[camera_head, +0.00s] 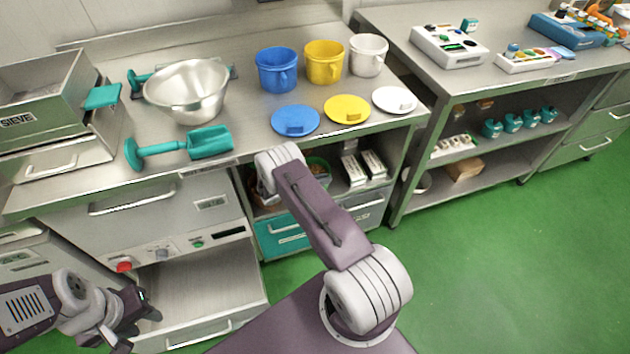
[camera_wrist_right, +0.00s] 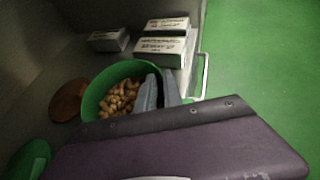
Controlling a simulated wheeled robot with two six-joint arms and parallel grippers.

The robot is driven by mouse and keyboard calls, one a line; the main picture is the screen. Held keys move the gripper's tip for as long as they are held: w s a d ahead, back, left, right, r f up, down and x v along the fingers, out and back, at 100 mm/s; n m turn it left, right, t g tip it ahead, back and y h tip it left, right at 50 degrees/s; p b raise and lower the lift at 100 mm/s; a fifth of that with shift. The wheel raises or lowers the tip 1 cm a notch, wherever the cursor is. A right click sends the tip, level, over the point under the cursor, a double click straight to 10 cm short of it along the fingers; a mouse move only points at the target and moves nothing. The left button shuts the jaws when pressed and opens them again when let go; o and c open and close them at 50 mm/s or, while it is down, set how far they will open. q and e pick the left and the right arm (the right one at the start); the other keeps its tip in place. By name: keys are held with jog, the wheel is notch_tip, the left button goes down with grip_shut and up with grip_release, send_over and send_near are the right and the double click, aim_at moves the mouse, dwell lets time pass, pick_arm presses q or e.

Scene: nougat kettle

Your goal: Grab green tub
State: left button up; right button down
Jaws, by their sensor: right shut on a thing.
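The green tub (camera_wrist_right: 98,88) holds brown nuts and stands in a dim compartment in the right wrist view. In the head view a part of the tub (camera_head: 324,178) shows on the shelf under the counter, beside my right arm. My right gripper (camera_wrist_right: 160,92) is shut on the tub's near right rim, with its grey fingers at the wall. In the head view my arm hides that gripper. My left gripper (camera_head: 143,306) hangs low at the left, away from the tub; its finger gap is unclear.
Two labelled boxes (camera_wrist_right: 160,48) stand just behind the tub, and a smaller box (camera_wrist_right: 108,39) lies further left. A brown round thing (camera_wrist_right: 68,100) is left of the tub. A teal drawer (camera_head: 285,237) is below. Green floor is free at right.

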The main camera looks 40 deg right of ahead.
dwell(0.3)
jog(key=s+a+r+p, duration=0.4)
jog(key=s+r, duration=0.7)
